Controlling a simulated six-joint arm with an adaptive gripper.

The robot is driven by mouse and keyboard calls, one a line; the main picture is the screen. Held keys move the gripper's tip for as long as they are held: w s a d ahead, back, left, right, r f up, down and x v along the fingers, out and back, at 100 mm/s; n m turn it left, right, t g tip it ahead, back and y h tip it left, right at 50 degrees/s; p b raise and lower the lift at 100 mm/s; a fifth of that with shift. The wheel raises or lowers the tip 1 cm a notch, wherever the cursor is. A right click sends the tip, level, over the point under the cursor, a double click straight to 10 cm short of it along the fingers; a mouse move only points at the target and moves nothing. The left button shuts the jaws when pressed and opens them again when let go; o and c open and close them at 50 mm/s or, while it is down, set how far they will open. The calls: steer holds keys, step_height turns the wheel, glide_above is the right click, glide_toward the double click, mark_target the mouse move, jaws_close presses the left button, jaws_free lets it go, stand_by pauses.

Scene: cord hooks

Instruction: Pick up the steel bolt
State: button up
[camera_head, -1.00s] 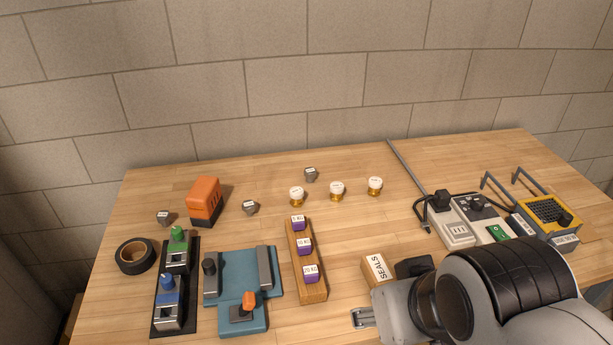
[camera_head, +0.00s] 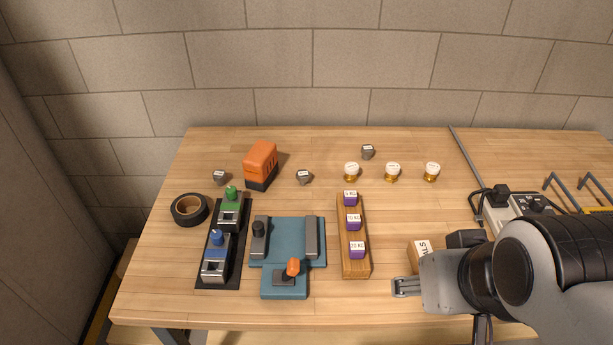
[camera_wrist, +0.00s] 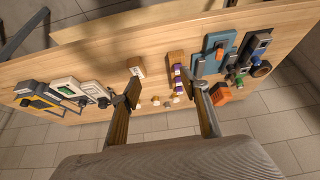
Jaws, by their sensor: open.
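Three small grey metal pieces with white labels lie on the wooden table in the head view: one at the left (camera_head: 219,177), one in the middle (camera_head: 303,177) and one at the back (camera_head: 367,153). The labels are too small to read, so I cannot tell which is the steel bolt. My gripper (camera_head: 405,287) is at the front right of the table, well apart from all three. In the wrist view my gripper (camera_wrist: 163,88) has its two fingers spread, with nothing held between them.
Near my gripper stand a SEALS box (camera_head: 423,249) and a wooden rack (camera_head: 355,268) with purple weights. Left are a blue fixture (camera_head: 285,230), a black tray (camera_head: 234,265), tape (camera_head: 189,210) and an orange block (camera_head: 260,162). White-topped jars (camera_head: 392,173) stand behind.

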steer(key=w+a+r+n+y, duration=0.1)
steer(key=w+a+r+n, duration=0.15)
steer(key=w, duration=1.05)
steer(key=n+g+y, duration=0.2)
steer(key=n, duration=0.3)
glide_above(306, 175)
steer(key=s+d, duration=0.2)
step_height(306, 175, down, 18)
steer(key=shift+s, duration=0.15)
steer(key=shift+a+f, duration=0.1)
steer(key=shift+f, duration=0.05)
steer(key=shift+x, duration=1.2)
steer(key=shift+a+f, duration=0.1)
